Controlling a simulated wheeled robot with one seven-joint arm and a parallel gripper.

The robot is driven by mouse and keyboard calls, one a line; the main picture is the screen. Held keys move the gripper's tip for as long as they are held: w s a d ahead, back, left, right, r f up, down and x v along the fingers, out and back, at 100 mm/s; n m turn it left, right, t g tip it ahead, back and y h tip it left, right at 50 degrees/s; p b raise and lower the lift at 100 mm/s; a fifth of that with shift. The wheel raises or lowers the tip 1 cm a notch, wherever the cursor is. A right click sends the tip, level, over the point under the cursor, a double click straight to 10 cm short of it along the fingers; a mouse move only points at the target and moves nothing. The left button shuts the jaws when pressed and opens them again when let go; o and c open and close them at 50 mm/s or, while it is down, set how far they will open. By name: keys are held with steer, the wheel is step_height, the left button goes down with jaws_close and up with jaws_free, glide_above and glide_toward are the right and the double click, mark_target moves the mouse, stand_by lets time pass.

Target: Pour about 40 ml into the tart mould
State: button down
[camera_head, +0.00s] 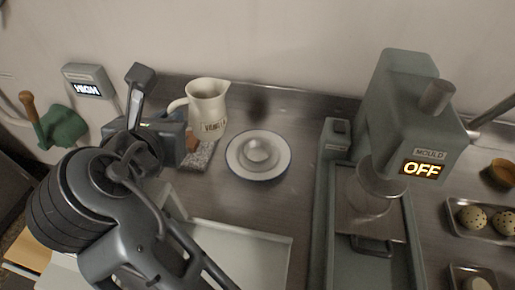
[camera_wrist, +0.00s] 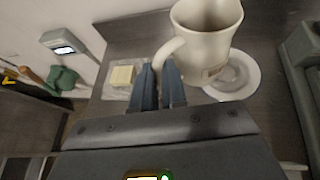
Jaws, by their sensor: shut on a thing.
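A cream jug (camera_head: 208,105) with dark lettering stands upright at the back of the counter, its spout to the right. My gripper (camera_head: 182,110) is at its left side; in the wrist view the fingers of my gripper (camera_wrist: 160,68) are shut on the lower part of the handle of the jug (camera_wrist: 205,45). I cannot tell whether the jug is clear of the counter. A small round metal mould (camera_head: 258,154) sits on a white blue-rimmed plate (camera_head: 241,171), right of and nearer than the jug. The plate (camera_wrist: 250,82) is partly hidden behind the jug in the wrist view.
A grey machine (camera_head: 400,105) reading "MOULD" and "OFF" stands at the right. A speckled slab (camera_head: 199,157) lies beside the jug; a pale block (camera_wrist: 123,75) is on it. A tray of speckled eggs (camera_head: 450,222) is far right. A pale tray (camera_head: 270,245) lies in front.

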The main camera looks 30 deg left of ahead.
mark_target(222, 132)
steer(key=w+d+f+m+g, duration=0.1)
steer(key=f, duration=0.1)
steer(key=w+d+f+m+g+y, duration=0.1)
steer(key=w+f, duration=0.1)
steer(key=f, duration=0.1)
steer(key=w+d+f+m+g, duration=0.1)
steer(key=w+f+g, duration=0.1)
steer(key=f, duration=0.1)
steer(key=shift+w+d+m+g+y, duration=0.2)
steer(key=shift+w+m+g+y, duration=0.1)
steer(key=shift+w+y, duration=0.1)
steer(key=shift+w+d+r+m+g+y, duration=0.25)
steer(key=shift+w+m+g, duration=0.2)
steer(key=shift+g, duration=0.25)
steer(key=shift+w+d+y, duration=0.2)
steer(key=shift+w+y, duration=0.05)
steer(key=shift+w+d+m+g, duration=0.3)
steer(key=shift+w+m+g, duration=0.25)
steer(key=shift+g, duration=0.15)
steer(key=shift+w+d+r+m+g+y, duration=0.2)
steer(key=shift+w+m+g+y, duration=0.1)
steer(key=shift+g+y, duration=0.2)
stand_by(1.6)
steer(key=shift+s, duration=0.1)
